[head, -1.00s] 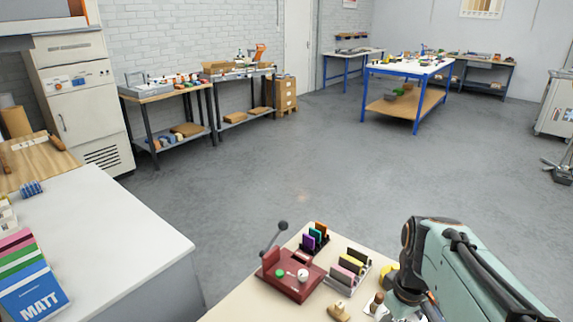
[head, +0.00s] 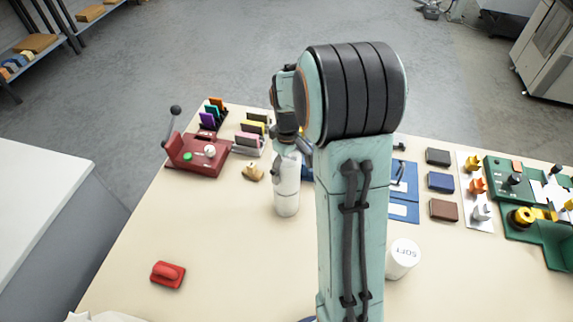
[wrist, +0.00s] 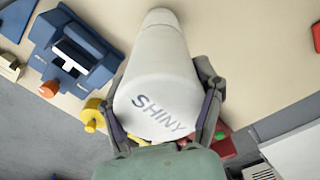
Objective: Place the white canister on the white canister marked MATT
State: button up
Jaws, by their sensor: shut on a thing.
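A white canister marked SHINY (wrist: 165,112) is between the fingers of my gripper (wrist: 164,118) in the wrist view. My gripper (head: 287,160) is shut around its upper part, partly hidden by my arm in the head view. Below the held canister, a second white canister (head: 287,205) seems to stand in line on the bench; a faint seam shows between them. I cannot tell whether they touch fully. No MATT marking is visible now. Another white canister (head: 403,260), its top seeming to read SOFT, stands apart, right of my arm.
A red lever device (head: 197,155), racks of coloured plates (head: 250,140) and a small tan object (head: 253,172) stand left of the stack. A red block (head: 168,274) lies at front left. Blue and green fixtures (head: 545,205) stand right. The bench's front middle is clear.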

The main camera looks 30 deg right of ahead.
jog(key=shift+f, duration=0.1)
jog(key=o, duration=1.2)
jog(key=shift+o, duration=0.2)
notch_tip(320, 180, up, 11)
jog(key=shift+r, duration=0.1)
jog(key=shift+a+r, duration=0.15)
jog(key=shift+r, duration=0.4)
jog(key=s+a+f+m, duration=0.1)
jog(key=s+a, duration=0.6)
jog(key=s, duration=0.3)
jog(key=s+a+f+m, duration=0.1)
jog(key=s+a, duration=0.6)
jog(key=s, duration=0.4)
jog(key=shift+f+y, duration=0.35)
jog(key=shift+y, duration=0.05)
